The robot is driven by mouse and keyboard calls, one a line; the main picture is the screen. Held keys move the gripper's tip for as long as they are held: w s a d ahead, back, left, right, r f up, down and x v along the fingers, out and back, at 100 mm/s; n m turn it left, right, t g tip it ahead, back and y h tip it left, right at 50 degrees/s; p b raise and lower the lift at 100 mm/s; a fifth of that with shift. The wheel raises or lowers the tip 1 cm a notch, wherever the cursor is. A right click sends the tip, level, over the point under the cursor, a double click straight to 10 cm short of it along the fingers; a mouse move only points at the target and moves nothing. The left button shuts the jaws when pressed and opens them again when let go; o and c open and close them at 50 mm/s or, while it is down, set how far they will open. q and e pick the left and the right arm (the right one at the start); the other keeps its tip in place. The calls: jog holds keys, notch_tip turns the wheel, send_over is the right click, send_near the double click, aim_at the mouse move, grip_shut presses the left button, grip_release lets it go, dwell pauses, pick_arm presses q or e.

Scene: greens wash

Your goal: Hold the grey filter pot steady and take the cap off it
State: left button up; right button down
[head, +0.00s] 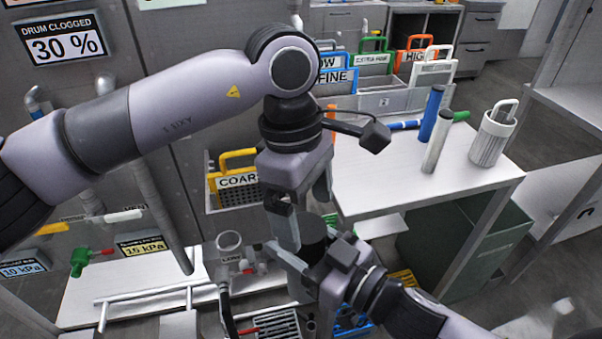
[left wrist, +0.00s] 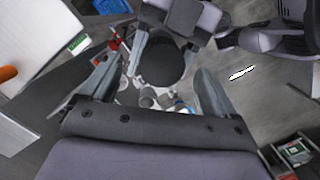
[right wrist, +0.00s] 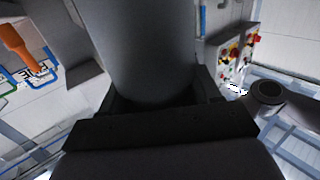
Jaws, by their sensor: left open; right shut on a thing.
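The grey filter pot (right wrist: 152,45) fills the upper middle of the right wrist view as a large grey cylinder. My right gripper (right wrist: 158,92) is shut on it, with one finger on each side. In the head view the pot's dark round top, the cap (head: 314,226), shows just above my right gripper (head: 312,254). My left gripper (head: 302,212) is open above the cap. In the left wrist view the dark cap (left wrist: 160,62) lies between the spread fingers of my left gripper (left wrist: 165,70); whether they touch it, I cannot tell. The seam between cap and pot is hidden.
A white table (head: 430,182) at right holds a ribbed white canister (head: 493,138) and blue and grey cylinders. A yellow-handled coarse basket (head: 235,180) hangs behind my left arm. Pipes and a small clear cup (head: 229,243) stand left of my right gripper.

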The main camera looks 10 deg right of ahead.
pick_arm(q)
jog(key=shift+s+d+f, duration=0.1)
jog(key=shift+f, duration=1)
jog(key=c, duration=1.3)
jog(key=shift+o, duration=0.2)
jog(key=n, duration=0.4)
jog(key=shift+r+t, duration=0.1)
jog(key=shift+t, duration=0.3)
jog(key=shift+d, duration=0.1)
jog(key=o, duration=1.1)
jog(key=shift+o, duration=0.2)
